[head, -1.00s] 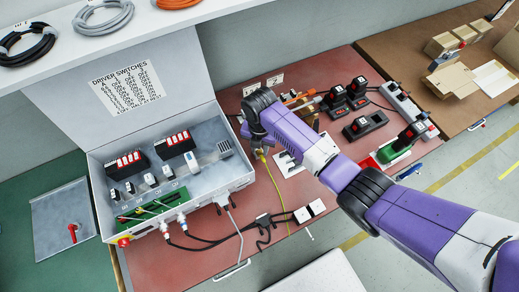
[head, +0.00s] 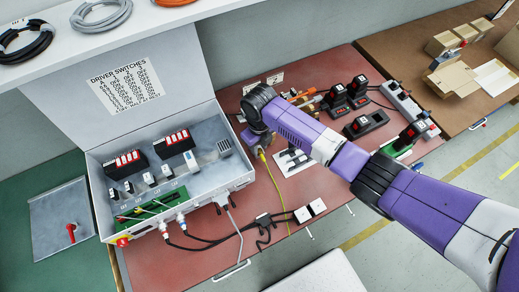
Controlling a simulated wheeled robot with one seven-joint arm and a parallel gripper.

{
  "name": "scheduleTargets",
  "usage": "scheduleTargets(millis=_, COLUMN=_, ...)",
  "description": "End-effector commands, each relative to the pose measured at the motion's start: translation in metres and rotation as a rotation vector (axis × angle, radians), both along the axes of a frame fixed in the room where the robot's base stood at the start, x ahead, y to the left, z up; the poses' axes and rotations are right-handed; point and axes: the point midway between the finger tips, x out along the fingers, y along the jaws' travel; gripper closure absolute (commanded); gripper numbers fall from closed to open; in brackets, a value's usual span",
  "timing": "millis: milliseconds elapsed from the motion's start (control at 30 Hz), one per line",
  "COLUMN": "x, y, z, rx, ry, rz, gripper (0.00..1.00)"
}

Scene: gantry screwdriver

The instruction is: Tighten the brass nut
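I cannot make out a brass nut in the head view; it is too small or hidden behind my arm. My purple arm reaches across the red workbench (head: 195,262), and its dark wrist bends downward near the back of the bench. My gripper (head: 258,142) points down there, beside a yellow cable (head: 272,172). Its fingers are too small and covered to show whether they are open or hold anything. A white plate with dark slots (head: 291,160) lies on the bench just right of my gripper. Orange-handled tools (head: 300,97) lie behind my wrist.
An open grey switch box (head: 240,172) labelled "DRIVER SWITCHES" stands left of my gripper, with cables running from its front. Black switch units (head: 366,124) and a power strip (head: 405,105) stand at the right. A shelf (head: 190,20) overhangs the back.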

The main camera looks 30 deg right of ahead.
Motion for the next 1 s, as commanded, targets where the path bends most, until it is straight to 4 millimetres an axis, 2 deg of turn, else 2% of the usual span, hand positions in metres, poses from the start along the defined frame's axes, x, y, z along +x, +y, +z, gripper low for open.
scheduleTargets(millis=500, x=-0.0005, y=-0.0023, z=-0.007, rx=-0.006, ry=0.001, rz=0.257, gripper=0.72)
scheduleTargets(millis=833, x=-0.0037, y=-0.0008, z=-0.0024, rx=-0.002, ry=0.008, rz=0.283, gripper=0.72)
scheduleTargets(millis=1000, x=-0.0035, y=-0.0007, z=-0.0024, rx=-0.002, ry=0.007, rz=0.282, gripper=1.0)
